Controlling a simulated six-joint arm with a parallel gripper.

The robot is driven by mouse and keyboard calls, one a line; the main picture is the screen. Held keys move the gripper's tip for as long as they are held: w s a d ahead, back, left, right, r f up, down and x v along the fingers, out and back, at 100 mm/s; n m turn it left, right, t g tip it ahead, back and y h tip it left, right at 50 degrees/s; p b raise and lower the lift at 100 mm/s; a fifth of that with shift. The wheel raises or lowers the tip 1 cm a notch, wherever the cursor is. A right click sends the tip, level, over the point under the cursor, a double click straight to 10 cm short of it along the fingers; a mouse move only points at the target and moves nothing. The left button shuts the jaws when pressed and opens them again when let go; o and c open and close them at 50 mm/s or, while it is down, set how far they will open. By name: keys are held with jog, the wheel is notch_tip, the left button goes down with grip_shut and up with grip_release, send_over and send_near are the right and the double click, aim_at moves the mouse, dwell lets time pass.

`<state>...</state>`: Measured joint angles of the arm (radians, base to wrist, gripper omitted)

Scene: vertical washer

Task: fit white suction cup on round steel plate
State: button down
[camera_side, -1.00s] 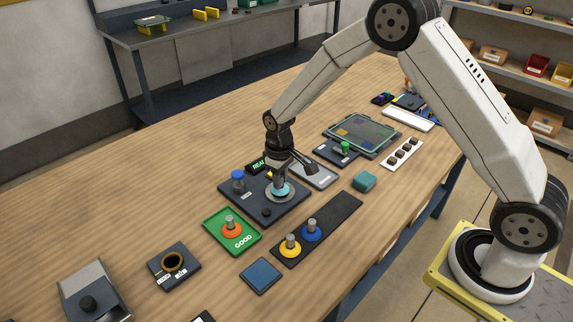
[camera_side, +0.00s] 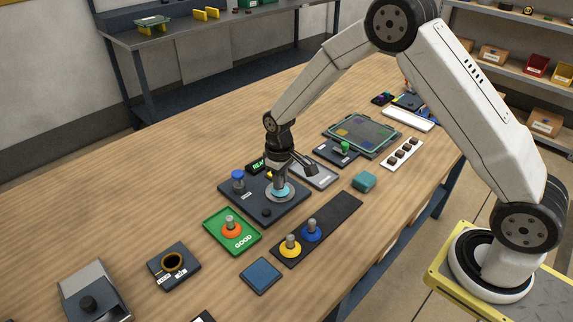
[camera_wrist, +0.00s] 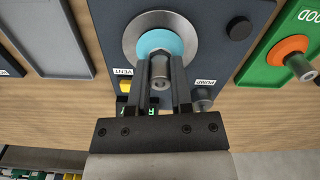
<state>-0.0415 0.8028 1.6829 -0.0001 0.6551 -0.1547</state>
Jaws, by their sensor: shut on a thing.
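My gripper (camera_wrist: 161,102) is shut on the grey stem (camera_wrist: 160,70) of a suction cup, with one finger on each side. The cup's skirt looks light blue (camera_wrist: 160,43), not white; it also shows in the side view (camera_side: 281,189). The cup sits at the middle of the round steel plate (camera_wrist: 131,42), whose rim shows around it. The plate (camera_side: 269,194) is on a dark panel (camera_side: 259,213). The cup looks upright and down on the plate, but I cannot tell how firmly it is seated. No plainly white cup is in view.
The panel carries a blue-topped pump knob (camera_side: 238,177), a dark round knob (camera_side: 266,212) and a yellow vent button (camera_wrist: 125,87). An orange cup (camera_side: 229,228) stands on a green GOOD tray (camera_side: 216,218). Yellow (camera_side: 290,246) and blue (camera_side: 311,231) cups stand on a dark strip (camera_side: 342,207).

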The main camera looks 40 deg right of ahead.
jog(key=shift+f, duration=0.1)
jog(key=shift+c, duration=0.2)
grip_release()
dwell(0.4)
jog(key=shift+r, duration=3.5)
jog(key=shift+s+r, duration=0.1)
jog(key=shift+s, duration=0.05)
jog(key=s+d+r+m+t, duration=0.1)
jog(key=s, duration=0.8)
jog(key=s+d+r+m+t, duration=0.1)
jog(key=s+r, duration=0.1)
jog(key=s, duration=0.8)
jog(key=shift+s+r+t, duration=0.25)
jog(key=shift+s+t, duration=0.05)
